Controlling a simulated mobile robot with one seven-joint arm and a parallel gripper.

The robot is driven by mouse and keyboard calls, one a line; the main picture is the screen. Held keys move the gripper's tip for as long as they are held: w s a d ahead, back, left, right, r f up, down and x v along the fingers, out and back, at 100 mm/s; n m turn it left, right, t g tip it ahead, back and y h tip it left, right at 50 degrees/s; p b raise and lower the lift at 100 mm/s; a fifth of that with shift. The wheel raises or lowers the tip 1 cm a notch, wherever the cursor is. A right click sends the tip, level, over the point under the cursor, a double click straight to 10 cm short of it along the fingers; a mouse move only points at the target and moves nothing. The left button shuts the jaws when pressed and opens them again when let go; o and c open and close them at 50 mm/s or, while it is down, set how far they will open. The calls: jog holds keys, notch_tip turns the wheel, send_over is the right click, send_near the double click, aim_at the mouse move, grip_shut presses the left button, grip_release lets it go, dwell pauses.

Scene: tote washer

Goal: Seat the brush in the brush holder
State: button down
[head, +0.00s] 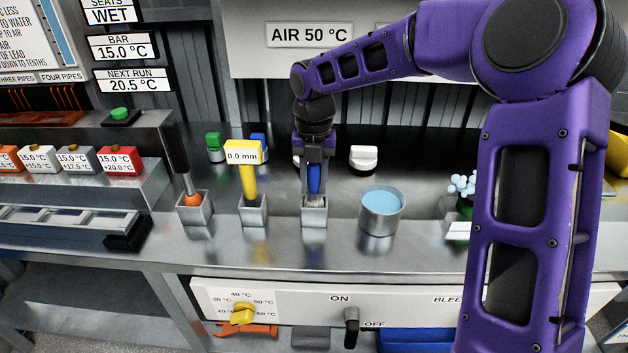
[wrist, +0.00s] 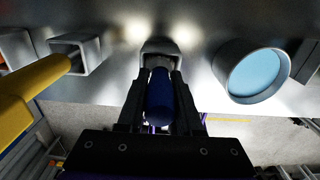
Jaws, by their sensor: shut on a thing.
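The brush has a blue handle (head: 314,178) and stands upright. Its pale lower end shows at the mouth of a square metal holder (head: 314,215); how deep it sits I cannot tell. My gripper (head: 314,182) is shut on the blue handle just above this holder. In the wrist view the blue handle (wrist: 160,98) lies between the two dark fingers (wrist: 160,105), with the holder's rim (wrist: 163,46) just beyond its far end. The fingers hide the sides of the handle.
Left of the holder stand a yellow-handled gauge (head: 248,180) reading 0.0 mm and a dark-handled tool with an orange end (head: 192,199), each in a square cup. A round metal pot of blue liquid (head: 381,212) stands close on the right. A white knob (head: 363,158) is behind.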

aim_at(314, 165)
jog(key=shift+f, duration=0.1)
grip_release()
dwell(0.6)
dwell(0.3)
notch_tip(314, 165, up, 2)
jog(key=p, duration=0.3)
jog(key=shift+r, duration=0.2)
jog(key=shift+r+p, duration=0.5)
jog(key=shift+r, duration=2.85)
